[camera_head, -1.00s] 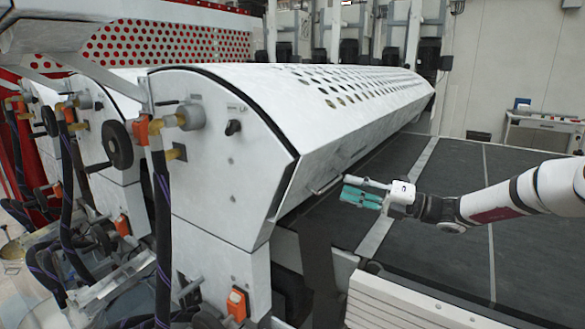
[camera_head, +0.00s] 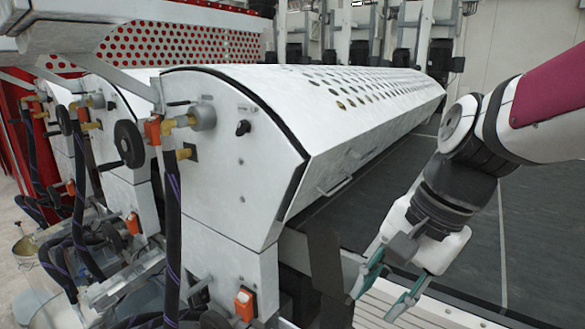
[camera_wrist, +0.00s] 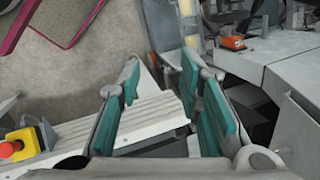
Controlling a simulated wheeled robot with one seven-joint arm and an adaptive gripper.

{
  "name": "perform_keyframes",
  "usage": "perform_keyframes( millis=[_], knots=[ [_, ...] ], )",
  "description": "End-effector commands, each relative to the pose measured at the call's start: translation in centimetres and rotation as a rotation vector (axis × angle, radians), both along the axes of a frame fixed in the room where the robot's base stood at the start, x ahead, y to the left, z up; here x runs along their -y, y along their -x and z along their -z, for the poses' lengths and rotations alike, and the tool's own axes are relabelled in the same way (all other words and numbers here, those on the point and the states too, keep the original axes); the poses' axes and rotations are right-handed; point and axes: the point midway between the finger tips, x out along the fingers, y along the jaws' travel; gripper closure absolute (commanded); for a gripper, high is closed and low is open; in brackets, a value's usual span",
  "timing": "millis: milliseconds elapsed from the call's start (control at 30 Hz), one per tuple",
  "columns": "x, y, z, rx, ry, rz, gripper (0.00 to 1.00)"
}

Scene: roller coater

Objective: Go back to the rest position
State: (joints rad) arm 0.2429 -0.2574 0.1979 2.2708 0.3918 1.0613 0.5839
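My gripper (camera_head: 382,293) is at the lower right of the head view, pointing down and toward the camera. Its two teal-padded fingers stand apart with nothing between them. In the wrist view my gripper (camera_wrist: 165,95) also shows open and empty, above a white ribbed ledge (camera_wrist: 150,118). The white machine cover (camera_head: 240,150) with its perforated top is to the left of my gripper, and the two are apart. A handle (camera_head: 338,187) is on the cover's lower edge.
The dark conveyor bed (camera_head: 385,190) lies behind my arm. Hoses, valves and an orange switch (camera_head: 244,304) are on the machine's near end. In the wrist view, a red-and-yellow emergency button (camera_wrist: 17,145) is at lower left and bare floor (camera_wrist: 95,75) at upper left.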

Motion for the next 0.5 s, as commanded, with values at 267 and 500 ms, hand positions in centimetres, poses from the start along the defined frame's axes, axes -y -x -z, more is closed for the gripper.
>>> perform_keyframes(
  millis=[267, 500],
  knots=[
    [4.3, 7.0, -0.9, 0.250, 0.299, -0.465, 0.68],
    [6.6, 9.7, -0.7, 0.349, 0.445, -0.705, 0.68]
  ],
)
